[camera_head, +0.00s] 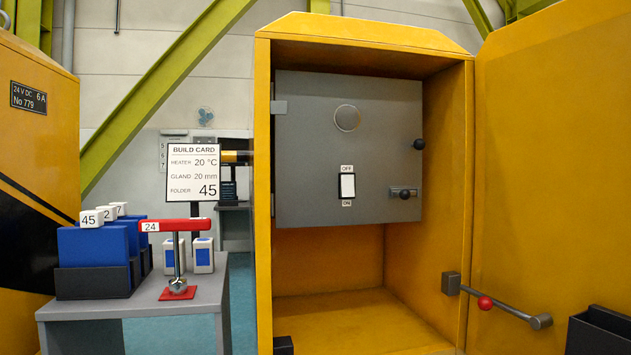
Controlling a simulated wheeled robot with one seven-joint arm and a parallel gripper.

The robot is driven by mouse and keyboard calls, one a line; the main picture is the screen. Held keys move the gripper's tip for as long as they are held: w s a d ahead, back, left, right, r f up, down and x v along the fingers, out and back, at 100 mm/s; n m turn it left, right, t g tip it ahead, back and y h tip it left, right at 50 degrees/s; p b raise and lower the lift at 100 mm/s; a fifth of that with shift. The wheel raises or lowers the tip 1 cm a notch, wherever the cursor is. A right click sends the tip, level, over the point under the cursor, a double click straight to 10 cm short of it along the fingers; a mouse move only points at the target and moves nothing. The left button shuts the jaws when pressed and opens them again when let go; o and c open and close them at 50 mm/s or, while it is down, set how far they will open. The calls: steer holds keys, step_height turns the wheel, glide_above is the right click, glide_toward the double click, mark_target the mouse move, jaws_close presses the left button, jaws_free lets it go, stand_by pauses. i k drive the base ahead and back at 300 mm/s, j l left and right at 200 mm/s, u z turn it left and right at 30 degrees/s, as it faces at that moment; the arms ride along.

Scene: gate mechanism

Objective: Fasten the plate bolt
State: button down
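The plate bolt (394,190) is a small grey slide with a black knob (404,194), at the lower right of a grey plate (305,160). The plate hangs upright in the upper part of an open yellow cabinet (263,200), with a hinge at its left edge. I cannot tell whether the bolt reaches into the cabinet wall. Another black knob (418,144) sits higher on the plate's right edge. A white rocker switch (347,186) marked OFF and ON and a round disc (347,118) are also on the plate. My gripper is not in view.
The cabinet door (560,150) stands open at right, with a red-knobbed stay rod (500,305) low beside it. At left, a grey table (205,300) bears blue folders (92,246), a red T-handle tool (175,225) labelled 24 and a build card (194,172).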

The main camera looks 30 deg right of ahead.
mark_target(404, 195)
steer(key=z, duration=1.4)
